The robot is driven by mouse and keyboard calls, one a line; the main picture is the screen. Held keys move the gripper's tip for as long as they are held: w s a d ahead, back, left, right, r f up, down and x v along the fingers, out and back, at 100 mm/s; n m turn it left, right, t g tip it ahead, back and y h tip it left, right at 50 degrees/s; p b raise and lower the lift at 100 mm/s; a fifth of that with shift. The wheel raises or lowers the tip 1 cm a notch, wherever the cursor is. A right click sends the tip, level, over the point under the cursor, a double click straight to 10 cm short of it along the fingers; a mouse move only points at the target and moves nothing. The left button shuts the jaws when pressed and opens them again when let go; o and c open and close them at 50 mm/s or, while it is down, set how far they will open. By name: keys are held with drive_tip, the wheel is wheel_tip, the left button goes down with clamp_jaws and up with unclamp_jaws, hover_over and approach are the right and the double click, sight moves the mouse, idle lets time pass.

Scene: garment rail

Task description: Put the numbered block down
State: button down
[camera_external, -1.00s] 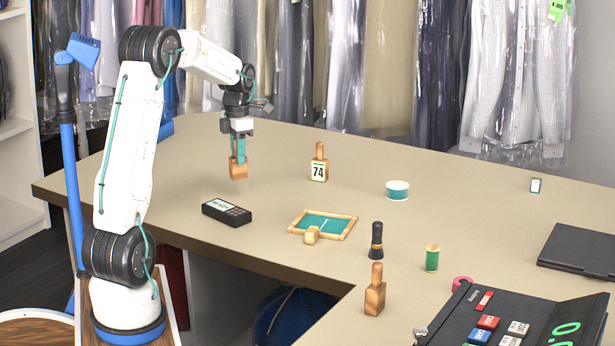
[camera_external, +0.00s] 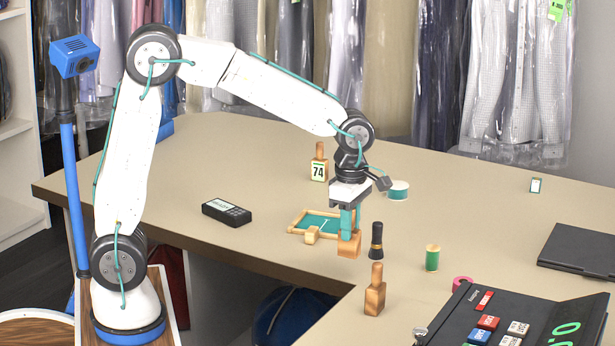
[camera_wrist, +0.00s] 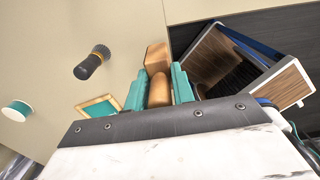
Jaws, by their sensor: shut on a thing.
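My gripper (camera_external: 349,224) is shut on a wooden block (camera_external: 348,246), its teal fingers on either side of the block's handle. The held block (camera_wrist: 157,58) also shows between the fingers in the wrist view. No number shows on its visible faces. It hangs upright at the right side of the green-topped tray; I cannot tell its exact height above the table. A similar wooden block (camera_external: 319,170) with a "74" label stands at the back. Another wooden block (camera_external: 375,298), with no number visible, stands near the table's front edge.
A dark brush-like tool (camera_external: 376,241) stands just right of the held block. The wood-framed tray (camera_external: 297,221) is on its left. A green thread spool (camera_external: 432,259), a teal tape roll (camera_external: 398,190) and a black case (camera_external: 480,318) are nearby. Bare table (camera_external: 480,215) lies right of the tape.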

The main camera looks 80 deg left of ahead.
drive_tip(key=s+d+m, duration=0.2)
drive_tip(key=s+d, duration=0.3)
drive_tip(key=d, duration=0.5)
drive_tip(key=s+d+m, duration=0.3)
drive_tip(key=s+d, duration=0.2)
drive_tip(key=d, duration=0.4)
drive_tip(key=shift+w+d+f, duration=0.9)
drive_tip(key=shift+w+d, duration=0.1)
drive_tip(key=shift+w, duration=1.55)
drive_tip(key=shift+w+d+f, duration=0.85)
drive_tip(key=shift+w+d, duration=0.15)
drive_tip(key=shift+w, duration=1.5)
drive_tip(key=shift+w+d+f, duration=0.9)
drive_tip(key=shift+w+d, duration=0.1)
drive_tip(key=shift+w, duration=1.55)
drive_tip(key=shift+f, duration=0.1)
drive_tip(key=c, duration=1.2)
unclamp_jaws()
